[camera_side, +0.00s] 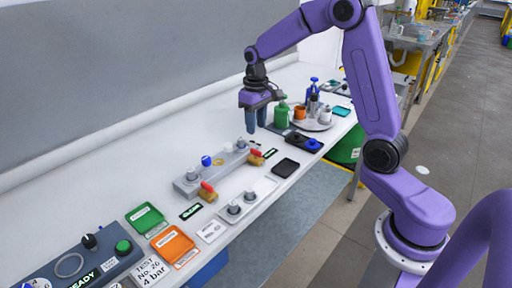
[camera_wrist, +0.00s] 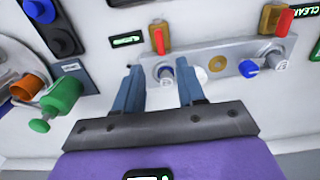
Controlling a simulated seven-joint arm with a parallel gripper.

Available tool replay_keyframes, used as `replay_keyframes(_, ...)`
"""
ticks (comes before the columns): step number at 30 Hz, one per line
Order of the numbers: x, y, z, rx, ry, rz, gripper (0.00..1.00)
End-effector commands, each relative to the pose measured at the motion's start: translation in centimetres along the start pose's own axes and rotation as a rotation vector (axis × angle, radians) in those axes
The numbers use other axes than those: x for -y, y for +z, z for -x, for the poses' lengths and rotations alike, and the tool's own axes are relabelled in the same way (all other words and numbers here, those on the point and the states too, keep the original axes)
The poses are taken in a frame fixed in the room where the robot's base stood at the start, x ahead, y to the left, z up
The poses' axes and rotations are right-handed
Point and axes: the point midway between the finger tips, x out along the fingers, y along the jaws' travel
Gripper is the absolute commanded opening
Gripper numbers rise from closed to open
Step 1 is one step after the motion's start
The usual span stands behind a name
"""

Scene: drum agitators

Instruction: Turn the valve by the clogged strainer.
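A grey metal block (camera_side: 216,168) on the bench carries grey capped strainer-like fittings and blue knobs. A red-handled brass valve (camera_side: 207,191) is at its near end and another red-handled valve (camera_side: 256,157) at its far end. In the wrist view these are the right valve (camera_wrist: 278,20) and left valve (camera_wrist: 158,39). A green-lettered display by the right one reads "CLEAN" (camera_wrist: 304,11); the display by the left one (camera_wrist: 127,40) is too small to read surely. My gripper (camera_side: 257,128) is open and empty, above the bench beyond the block's far end, touching neither valve.
A green bottle (camera_side: 281,114), an orange cup (camera_side: 300,112) and a blue bottle (camera_side: 313,91) stand at the far right near my gripper. A plate with two grey fittings (camera_side: 262,188) lies in front of the block. Green (camera_side: 145,218) and orange trays (camera_side: 174,245) are nearer. The bench behind the block is clear.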

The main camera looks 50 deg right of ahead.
Motion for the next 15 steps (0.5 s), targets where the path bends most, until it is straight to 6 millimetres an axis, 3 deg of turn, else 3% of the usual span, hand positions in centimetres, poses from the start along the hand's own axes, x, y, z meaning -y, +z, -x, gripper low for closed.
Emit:
replay_keyframes(9, 0.0, 0.1, -5.9, 0.005, 0.000, -0.001, 0.39)
replay_keyframes(15, 0.0, 0.0, -8.2, 0.002, 0.000, -0.001, 0.39)
